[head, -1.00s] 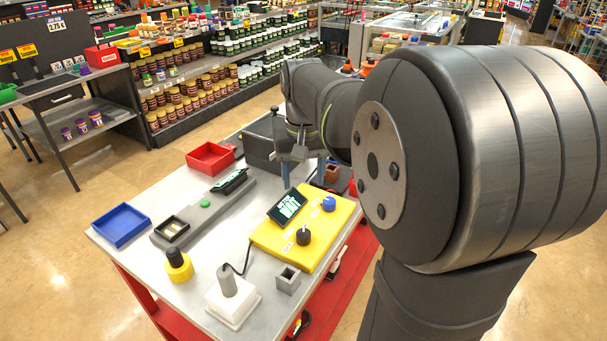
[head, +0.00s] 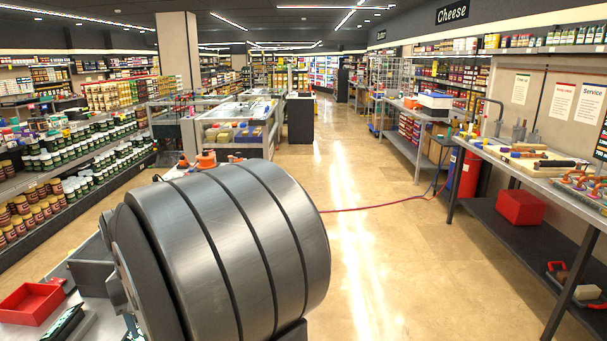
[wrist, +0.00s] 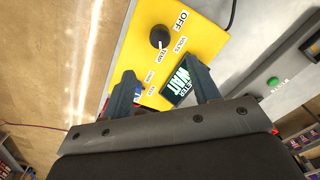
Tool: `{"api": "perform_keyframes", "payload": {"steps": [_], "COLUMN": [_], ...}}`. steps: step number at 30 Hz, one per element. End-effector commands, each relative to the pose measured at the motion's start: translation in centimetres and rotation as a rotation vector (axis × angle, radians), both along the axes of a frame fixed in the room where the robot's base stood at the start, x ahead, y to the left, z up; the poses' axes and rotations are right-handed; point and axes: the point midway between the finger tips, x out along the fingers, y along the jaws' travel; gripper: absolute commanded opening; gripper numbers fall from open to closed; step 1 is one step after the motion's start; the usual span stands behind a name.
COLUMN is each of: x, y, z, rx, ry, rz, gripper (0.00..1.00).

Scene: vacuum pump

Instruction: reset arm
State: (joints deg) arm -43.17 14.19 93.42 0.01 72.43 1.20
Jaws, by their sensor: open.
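In the wrist view my gripper (wrist: 164,88) is open, its two dark fingers apart with nothing held between them. It hangs above the yellow panel (wrist: 205,20), and I cannot tell the exact height. The panel carries a black knob (wrist: 159,37), printed labels such as OFF and VOLTS, and a tilted screen (wrist: 178,84) reading WAIT. A blue part (wrist: 139,89) shows beside one finger, partly hidden. In the head view my large grey arm joint fills the lower left and hides most of the worktable; my gripper is not seen there.
A red tray (head: 32,303) lies at the worktable's left side. In the wrist view a green button (wrist: 273,81) sits on a grey fixture. A side bench (head: 545,172) with tools stands at the right, a red box (head: 521,207) below it.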

Motion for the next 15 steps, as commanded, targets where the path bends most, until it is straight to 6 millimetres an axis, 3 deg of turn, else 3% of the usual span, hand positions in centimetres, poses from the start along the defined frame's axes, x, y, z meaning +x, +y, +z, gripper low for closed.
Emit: {"api": "perform_keyframes", "payload": {"steps": [9, 15], "x": [0.0, 0.0], "y": [0.0, 0.0], "z": [-6.6, -9.8], "rx": [-0.003, -0.001], "ry": [0.004, 0.001], "rz": [0.0, 0.001], "gripper": [0.55, 0.55]}}
